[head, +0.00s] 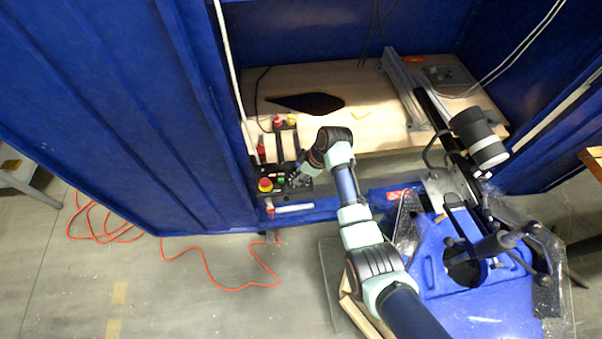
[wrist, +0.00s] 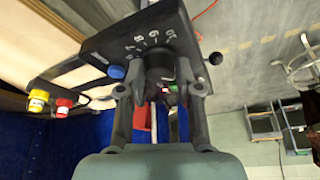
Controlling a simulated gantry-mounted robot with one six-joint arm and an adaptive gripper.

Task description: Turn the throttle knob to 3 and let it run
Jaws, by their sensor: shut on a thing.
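The throttle knob (wrist: 160,62) is a dark round knob on a black control panel (wrist: 140,30) in the wrist view, with white numbers printed around part of it. My gripper (wrist: 160,88) has one finger on each side of the knob and is shut on it. The pointer mark is hidden, so I cannot tell which number the knob stands at. In the head view my gripper (head: 299,179) is at the right part of the panel, and it covers the knob.
A red mushroom button (head: 266,184) and a green button (head: 281,180) sit left of my gripper. A wooden bench (head: 370,110) lies behind.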

